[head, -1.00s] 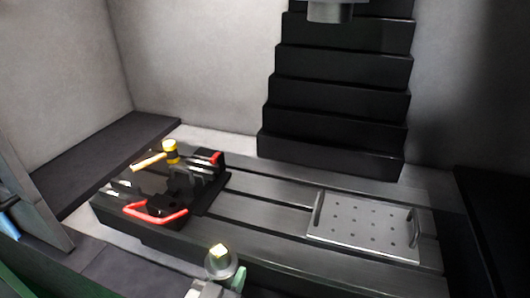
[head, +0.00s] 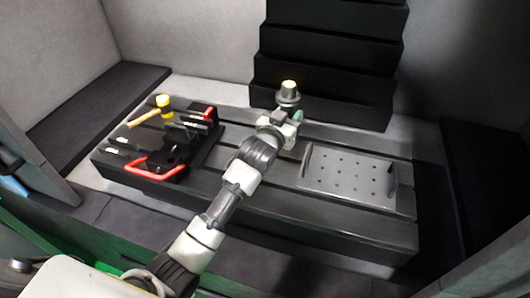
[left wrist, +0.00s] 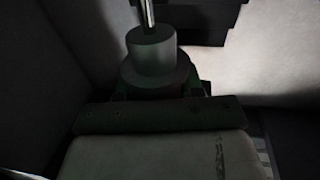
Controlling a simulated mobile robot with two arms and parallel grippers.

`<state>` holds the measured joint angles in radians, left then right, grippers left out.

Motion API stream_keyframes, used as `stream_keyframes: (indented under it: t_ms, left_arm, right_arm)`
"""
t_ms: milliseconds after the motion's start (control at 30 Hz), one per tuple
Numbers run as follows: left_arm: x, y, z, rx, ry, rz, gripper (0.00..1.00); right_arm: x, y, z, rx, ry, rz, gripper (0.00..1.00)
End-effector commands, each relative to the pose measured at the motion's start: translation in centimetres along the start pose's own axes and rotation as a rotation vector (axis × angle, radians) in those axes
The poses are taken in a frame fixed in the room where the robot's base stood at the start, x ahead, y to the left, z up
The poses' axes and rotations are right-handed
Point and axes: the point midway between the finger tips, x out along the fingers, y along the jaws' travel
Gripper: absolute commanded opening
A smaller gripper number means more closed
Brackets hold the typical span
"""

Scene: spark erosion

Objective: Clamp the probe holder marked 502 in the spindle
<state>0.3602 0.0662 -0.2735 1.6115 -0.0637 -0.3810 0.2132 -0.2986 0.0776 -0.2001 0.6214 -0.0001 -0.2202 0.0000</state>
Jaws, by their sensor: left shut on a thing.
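My left gripper (head: 287,122) is shut on a grey round holder (head: 288,97) with a wide collar and a pale yellow-green top. It holds it upright above the back of the slotted machine table (head: 250,205). In the left wrist view the holder (left wrist: 152,55) shows as stepped grey cylinders, with a thin shiny rod rising from its top out of the picture. No number can be read on it, so I cannot tell whether it is 502. The spindle is not in view now. My right gripper is not in view.
A black fixture with red handles (head: 155,170) and a yellow-headed hammer (head: 163,103) are at the table's left. A perforated grey plate with two raised handles (head: 345,178) lies at the right. A black stepped column cover (head: 325,60) rises behind.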

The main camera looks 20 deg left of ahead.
Motion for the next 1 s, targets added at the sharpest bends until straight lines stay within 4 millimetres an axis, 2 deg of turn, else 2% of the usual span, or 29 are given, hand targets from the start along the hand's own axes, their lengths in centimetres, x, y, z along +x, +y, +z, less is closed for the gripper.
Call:
stream_keyframes:
  t_ms: [33,100,300,400,567,1000]
  left_arm:
    - [1.9,0.1,-3.0,0.002,0.012,0.018,0.0]
    - [4.1,0.2,-5.6,0.001,0.012,0.044,0.0]
    - [8.4,0.7,-11.9,0.0,0.008,0.106,0.0]
    - [9.5,0.8,-13.9,0.0,0.007,0.124,0.0]
    - [10.2,0.9,-15.4,0.0,0.005,0.138,0.0]
    - [10.3,0.9,-18.0,-0.001,0.007,0.139,0.0]
  right_arm:
    - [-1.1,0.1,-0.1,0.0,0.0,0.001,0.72]
    - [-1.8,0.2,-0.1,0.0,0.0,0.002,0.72]
    - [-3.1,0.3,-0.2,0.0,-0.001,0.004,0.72]
    - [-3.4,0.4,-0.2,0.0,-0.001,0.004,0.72]
    - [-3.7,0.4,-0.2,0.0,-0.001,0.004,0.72]
    - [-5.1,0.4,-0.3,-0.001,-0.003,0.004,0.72]
